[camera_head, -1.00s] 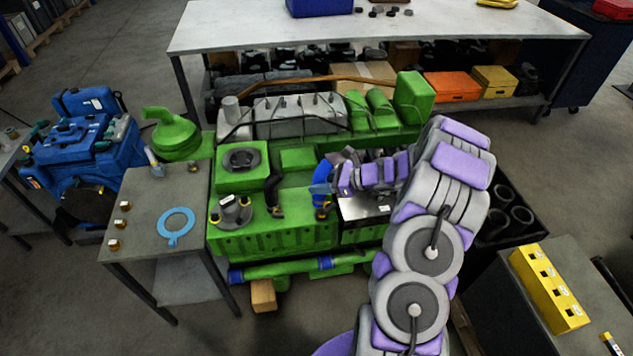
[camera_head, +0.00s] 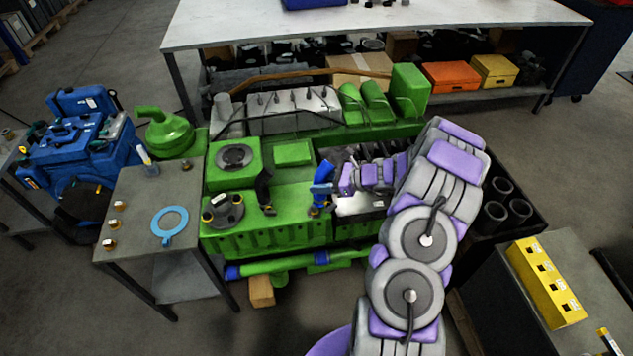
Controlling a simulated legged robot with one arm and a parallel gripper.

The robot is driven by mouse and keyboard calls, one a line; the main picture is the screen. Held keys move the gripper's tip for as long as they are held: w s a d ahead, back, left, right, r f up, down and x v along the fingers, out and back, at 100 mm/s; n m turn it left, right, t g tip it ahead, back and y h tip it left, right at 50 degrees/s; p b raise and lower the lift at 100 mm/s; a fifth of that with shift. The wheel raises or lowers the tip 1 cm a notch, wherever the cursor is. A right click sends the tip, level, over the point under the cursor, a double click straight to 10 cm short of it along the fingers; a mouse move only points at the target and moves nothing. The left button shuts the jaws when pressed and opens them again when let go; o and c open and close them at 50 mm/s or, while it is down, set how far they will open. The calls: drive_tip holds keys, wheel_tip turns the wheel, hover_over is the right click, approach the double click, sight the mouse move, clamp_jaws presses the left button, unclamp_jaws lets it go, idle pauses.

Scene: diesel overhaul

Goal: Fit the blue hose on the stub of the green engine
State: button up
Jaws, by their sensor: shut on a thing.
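The blue hose (camera_head: 323,172) is a short bent tube above the front right part of the green engine (camera_head: 265,233). My gripper (camera_head: 334,188) reaches in from the right and is shut on the hose. The hose's lower end is at a small blue and yellow fitting (camera_head: 317,210) on the engine top, where the stub appears to be. The stub itself is hidden, and I cannot tell whether the hose is around it or just above it.
A black elbow hose (camera_head: 263,188) stands on the engine left of the blue hose. A side table (camera_head: 135,215) holds a light-blue ring gasket (camera_head: 170,224) and brass fittings. A yellow block (camera_head: 545,283) sits on a dark bench at right. A long workbench (camera_head: 390,22) is behind.

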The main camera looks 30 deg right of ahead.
drive_tip(key=shift+d+r, duration=0.1)
drive_tip(key=shift+d, duration=0.05)
drive_tip(key=shift+a+r, duration=0.1)
drive_tip(key=shift+a, duration=1)
drive_tip(key=shift+d+p, duration=0.55)
drive_tip(key=shift+d, duration=0.5)
drive_tip(key=shift+a, duration=0.9)
drive_tip(key=shift+d+f, duration=0.25)
drive_tip(key=shift+d, duration=0.45)
drive_tip(key=shift+a, duration=0.45)
drive_tip(key=shift+d+r, duration=0.1)
drive_tip(key=shift+r, duration=0.05)
